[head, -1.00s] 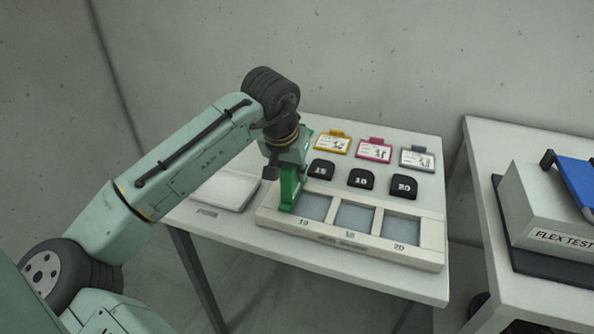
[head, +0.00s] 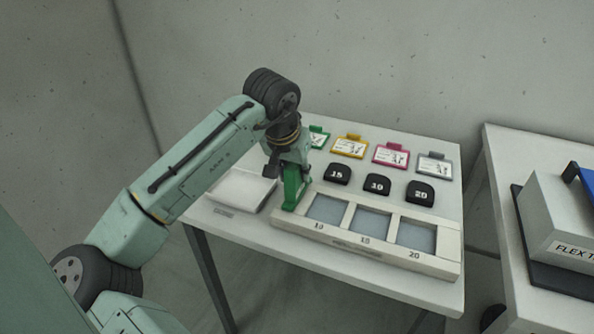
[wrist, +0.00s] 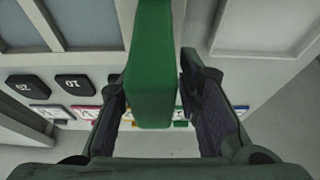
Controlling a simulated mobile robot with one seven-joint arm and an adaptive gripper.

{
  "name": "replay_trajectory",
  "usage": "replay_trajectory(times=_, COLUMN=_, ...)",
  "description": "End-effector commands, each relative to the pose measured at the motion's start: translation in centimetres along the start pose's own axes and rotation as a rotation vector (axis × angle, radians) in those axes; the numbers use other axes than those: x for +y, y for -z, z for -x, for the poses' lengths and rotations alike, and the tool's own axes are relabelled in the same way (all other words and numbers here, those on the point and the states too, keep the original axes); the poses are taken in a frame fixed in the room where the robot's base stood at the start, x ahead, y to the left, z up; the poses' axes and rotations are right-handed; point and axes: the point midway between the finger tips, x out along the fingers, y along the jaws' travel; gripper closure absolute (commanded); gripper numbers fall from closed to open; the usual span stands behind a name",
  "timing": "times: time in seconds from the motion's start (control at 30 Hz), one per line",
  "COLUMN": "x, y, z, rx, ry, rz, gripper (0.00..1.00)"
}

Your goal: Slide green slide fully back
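The green slide (head: 291,189) stands upright at the left end of the pale tray (head: 358,246), beside its leftmost window. My gripper (head: 287,176) is over it from above. In the wrist view the slide (wrist: 153,65) stands between the two fingers of my gripper (wrist: 158,110). The fingers are apart, with gaps beside the slide's lower part in the picture. The left finger's tip looks close to the slide's edge; contact is unclear. The arm's end hides the slide's upper part in the head view.
Black numbered blocks (head: 377,185) and coloured cards (head: 390,155) stand behind the tray. A flat white box (head: 240,188) lies just left of it. A second table at right bears a FLEX TEST unit (head: 562,222).

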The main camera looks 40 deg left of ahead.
Motion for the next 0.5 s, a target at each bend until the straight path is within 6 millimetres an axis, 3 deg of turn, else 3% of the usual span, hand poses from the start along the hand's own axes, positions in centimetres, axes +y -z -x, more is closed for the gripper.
replay_trajectory(times=0.2, x=-0.04, y=-0.02, z=0.0, rx=0.0, ry=0.001, rz=0.001, gripper=0.57)
replay_trajectory(times=0.5, x=0.09, y=0.01, z=0.13, rx=0.0, ry=-0.002, rz=-0.001, gripper=0.57)
